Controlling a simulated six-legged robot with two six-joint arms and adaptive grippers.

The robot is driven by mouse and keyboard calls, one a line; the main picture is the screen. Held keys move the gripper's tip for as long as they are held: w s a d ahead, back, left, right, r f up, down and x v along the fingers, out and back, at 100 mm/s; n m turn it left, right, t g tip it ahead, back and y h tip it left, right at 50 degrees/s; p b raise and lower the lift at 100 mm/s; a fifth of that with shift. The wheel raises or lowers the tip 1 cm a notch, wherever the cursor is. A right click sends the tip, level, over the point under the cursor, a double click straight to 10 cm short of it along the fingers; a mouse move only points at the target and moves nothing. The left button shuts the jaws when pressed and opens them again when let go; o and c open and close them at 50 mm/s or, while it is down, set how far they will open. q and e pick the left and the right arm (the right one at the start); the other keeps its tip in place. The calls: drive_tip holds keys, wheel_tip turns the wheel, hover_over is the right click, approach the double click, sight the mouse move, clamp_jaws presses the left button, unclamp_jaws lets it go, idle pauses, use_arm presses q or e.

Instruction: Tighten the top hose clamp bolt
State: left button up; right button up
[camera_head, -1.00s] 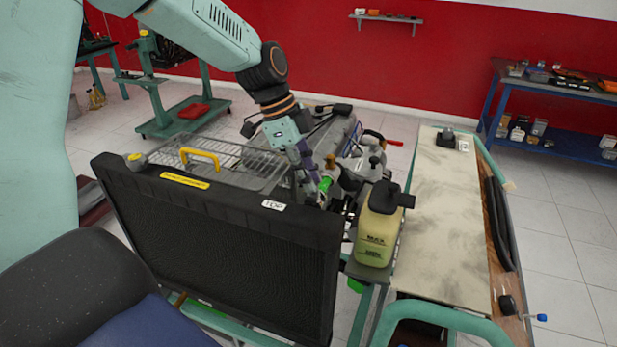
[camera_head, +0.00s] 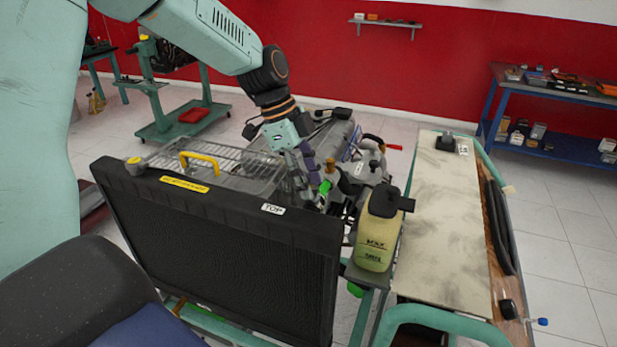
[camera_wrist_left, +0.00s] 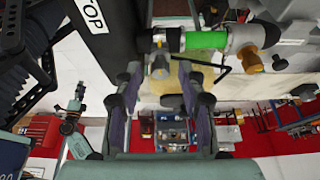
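The radiator (camera_head: 215,250) with the TOP label stands in front in the head view. A green hose (camera_wrist_left: 205,40) runs across the top of the left wrist view; it shows as a small green piece in the head view (camera_head: 325,201). A dark and yellowish clamp band (camera_wrist_left: 160,41) sits at the hose's left end, with a small round bolt-like part (camera_wrist_left: 161,68) below it. My left gripper (camera_wrist_left: 160,80) is open, its two fingertips apart on either side of that part; contact cannot be told. In the head view, my left gripper (camera_head: 305,185) is beside the hose. My right gripper is not seen.
A yellow coolant bottle (camera_head: 378,235) stands right of the hose. A wire-mesh guard (camera_head: 230,165) with a yellow handle lies behind the radiator. A pale panel (camera_head: 440,220) extends to the right. A blue shelf (camera_head: 560,140) stands at the back right.

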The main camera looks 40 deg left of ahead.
use_arm(q)
drive_tip(key=shift+r, duration=0.1)
drive_tip(key=w+v, duration=0.1)
drive_tip(key=v, duration=1)
drive_tip(key=shift+s+a+r, duration=0.2)
drive_tip(key=shift+s+r, duration=0.15)
drive_tip(key=shift+s, duration=0.15)
drive_tip(key=shift+s+f, duration=0.1)
